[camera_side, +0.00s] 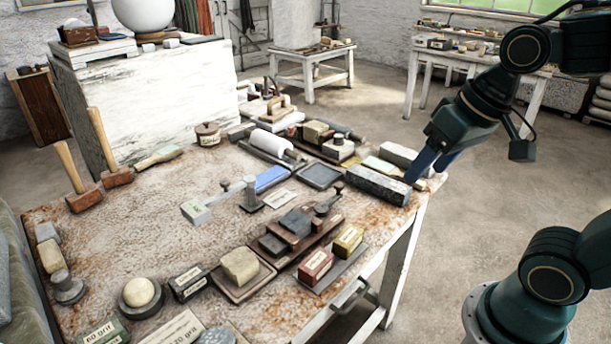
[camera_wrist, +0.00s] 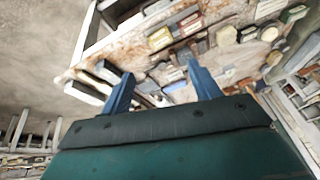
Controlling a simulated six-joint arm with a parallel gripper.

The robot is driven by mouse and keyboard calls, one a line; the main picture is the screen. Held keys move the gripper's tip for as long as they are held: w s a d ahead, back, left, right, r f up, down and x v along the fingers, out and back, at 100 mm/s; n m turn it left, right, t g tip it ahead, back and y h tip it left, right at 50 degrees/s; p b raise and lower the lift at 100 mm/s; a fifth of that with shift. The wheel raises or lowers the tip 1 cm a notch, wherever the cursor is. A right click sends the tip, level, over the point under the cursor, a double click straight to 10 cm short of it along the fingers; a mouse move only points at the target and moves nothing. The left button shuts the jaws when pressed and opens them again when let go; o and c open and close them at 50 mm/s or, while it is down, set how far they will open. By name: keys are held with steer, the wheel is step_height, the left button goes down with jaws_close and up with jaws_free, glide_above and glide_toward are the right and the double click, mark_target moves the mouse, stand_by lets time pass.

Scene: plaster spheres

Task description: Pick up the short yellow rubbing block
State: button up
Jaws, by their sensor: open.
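The short yellow block (camera_side: 348,241) with a pale label sits on a dark flat slab near the table's front right edge, beside a red block (camera_side: 315,266). In the wrist view the yellow block (camera_wrist: 160,38) shows beyond the fingers, small and blurred. My gripper (camera_side: 432,166) is above the table's right corner, by the end of a long dark stone (camera_side: 378,185), apart from the yellow block. Its blue fingers are spread with nothing seen between them in the wrist view (camera_wrist: 160,72).
A pale block (camera_side: 240,265) on a brown tray and a dark wooden stand (camera_side: 297,230) lie left of the yellow block. A white roller (camera_side: 270,143) and several stones crowd the far right. The worktable (camera_side: 130,225) has clear room at middle left.

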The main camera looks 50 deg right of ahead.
steer(key=w+d+f+m+g+y, duration=0.2)
steer(key=w+f+m, duration=0.4)
steer(key=w+m, duration=0.1)
steer(key=w+d+f+m+g+y, duration=0.2)
steer(key=w+d+f+m, duration=0.1)
steer(key=w+f+m, duration=0.3)
steer(key=shift+w+d+f+m+g, duration=0.2)
steer(key=shift+w+m+g, duration=0.2)
steer(key=shift+w+m, duration=0.35)
steer(key=shift+f, duration=0.1)
glide_above(349, 234)
steer(key=d, duration=0.2)
steer(key=f, duration=0.7)
steer(key=shift+a, duration=0.2)
steer(key=shift+a+f, duration=0.1)
steer(key=shift+f, duration=0.3)
steer(key=shift+f, duration=0.1)
steer(key=shift+x, duration=2.5)
